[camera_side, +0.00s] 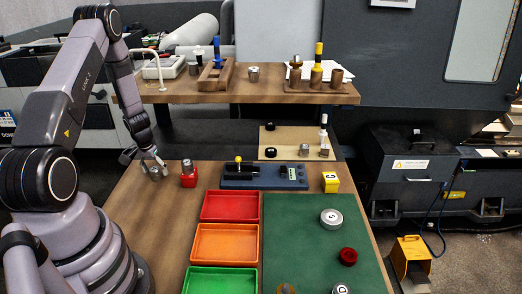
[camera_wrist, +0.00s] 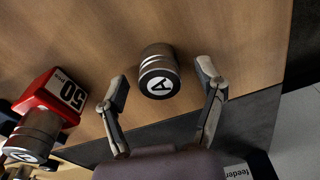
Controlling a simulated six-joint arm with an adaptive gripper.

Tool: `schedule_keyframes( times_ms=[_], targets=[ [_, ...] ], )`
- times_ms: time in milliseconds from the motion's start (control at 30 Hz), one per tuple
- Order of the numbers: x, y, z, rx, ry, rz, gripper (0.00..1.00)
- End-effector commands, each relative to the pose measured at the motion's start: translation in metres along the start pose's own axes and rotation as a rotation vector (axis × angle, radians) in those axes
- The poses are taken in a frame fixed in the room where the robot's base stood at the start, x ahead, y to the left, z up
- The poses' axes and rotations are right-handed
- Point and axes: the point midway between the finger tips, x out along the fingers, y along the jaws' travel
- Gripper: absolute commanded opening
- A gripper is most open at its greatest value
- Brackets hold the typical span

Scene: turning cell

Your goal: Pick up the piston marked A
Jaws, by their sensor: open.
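In the side view my gripper (camera_side: 153,170) is low over the far left of the wooden table, and the piston there is largely hidden by the fingers. My gripper is empty.
A red block marked 50 (camera_side: 189,178) with a metal piston (camera_side: 187,165) is just right of my gripper. Red (camera_side: 231,206), orange (camera_side: 225,243) and green (camera_side: 221,279) trays lie nearer. A green mat (camera_side: 300,243) holds several round parts. A blue lever fixture (camera_side: 264,176) stands behind the trays.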

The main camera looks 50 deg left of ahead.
Motion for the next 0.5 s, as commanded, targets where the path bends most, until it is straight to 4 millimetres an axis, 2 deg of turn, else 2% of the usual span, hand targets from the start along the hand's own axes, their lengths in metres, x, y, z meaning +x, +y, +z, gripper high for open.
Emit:
schedule_keyframes(
  times_ms=[200, 500],
  targets=[
    [0.0002, 0.0000, -0.0002, 0.000, 0.000, 0.000, 0.68],
    [0.0000, 0.0000, -0.0002, 0.000, 0.000, 0.000, 0.29]
  ],
)
